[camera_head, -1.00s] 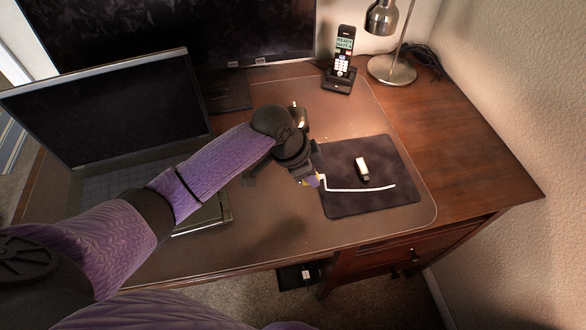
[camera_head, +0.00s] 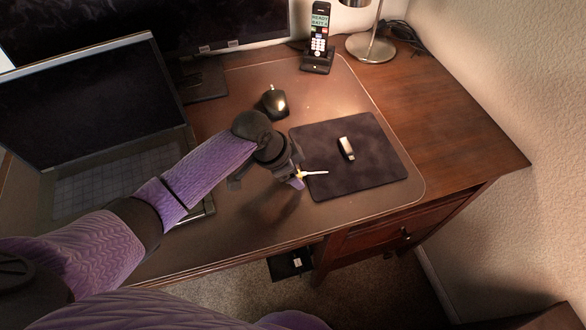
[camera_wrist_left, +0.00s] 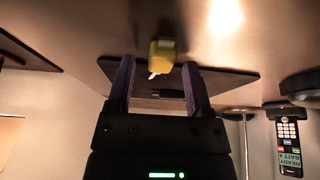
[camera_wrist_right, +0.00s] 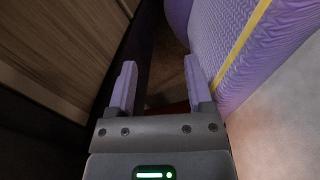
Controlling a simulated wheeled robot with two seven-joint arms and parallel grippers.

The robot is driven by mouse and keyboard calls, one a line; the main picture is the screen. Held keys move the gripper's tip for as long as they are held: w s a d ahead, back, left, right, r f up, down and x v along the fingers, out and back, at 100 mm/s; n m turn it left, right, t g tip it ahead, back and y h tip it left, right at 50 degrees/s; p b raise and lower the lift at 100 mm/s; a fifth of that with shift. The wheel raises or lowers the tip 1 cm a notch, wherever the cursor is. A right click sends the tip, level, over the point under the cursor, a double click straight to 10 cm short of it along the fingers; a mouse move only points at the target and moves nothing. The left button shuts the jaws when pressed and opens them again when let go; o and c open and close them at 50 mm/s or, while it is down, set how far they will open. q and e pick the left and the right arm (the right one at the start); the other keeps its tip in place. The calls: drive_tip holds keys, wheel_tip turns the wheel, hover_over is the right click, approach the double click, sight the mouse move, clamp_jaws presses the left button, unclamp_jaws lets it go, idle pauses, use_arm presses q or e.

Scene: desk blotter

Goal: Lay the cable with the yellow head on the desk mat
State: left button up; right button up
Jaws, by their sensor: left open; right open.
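The cable's yellow head (camera_wrist_left: 161,52) shows in the left wrist view just beyond the fingertips, with a short white bit below it. In the head view a short white length of cable (camera_head: 316,172) reaches right from the left gripper over the left edge of the dark desk mat (camera_head: 365,175). I cannot tell whether it touches the mat; the rest of the cable is hidden or out of sight. My left gripper (camera_head: 297,178) is open at the mat's left edge, close to the yellow head. My right gripper (camera_wrist_right: 160,85) is open and empty, away from the mat.
A small white-and-dark stick (camera_head: 346,148) lies on the mat. The desk's right side (camera_head: 455,130) is clear.

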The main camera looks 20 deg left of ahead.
use_arm(q)
drive_tip(key=p+v, duration=0.3)
drive_tip(key=v, duration=0.2)
drive_tip(key=shift+r, duration=0.45)
drive_tip(key=p+v, duration=0.2)
drive_tip(key=v, duration=0.4)
drive_tip(key=shift+r+p, duration=0.15)
drive_tip(key=shift+p, duration=0.15)
use_arm(e)
wheel_tip(320, 180, up, 6)
drive_tip(key=w+a, duration=0.2)
drive_tip(key=a, duration=0.1)
drive_tip(key=shift+f+t+y, duration=0.2)
drive_tip(key=shift+t+y, duration=0.1)
drive_tip(key=shift+y, duration=0.1)
use_arm(q)
drive_tip(key=shift+s+a, duration=0.15)
use_arm(e)
drive_tip(key=shift+w+d, duration=0.1)
drive_tip(key=shift+d, duration=0.05)
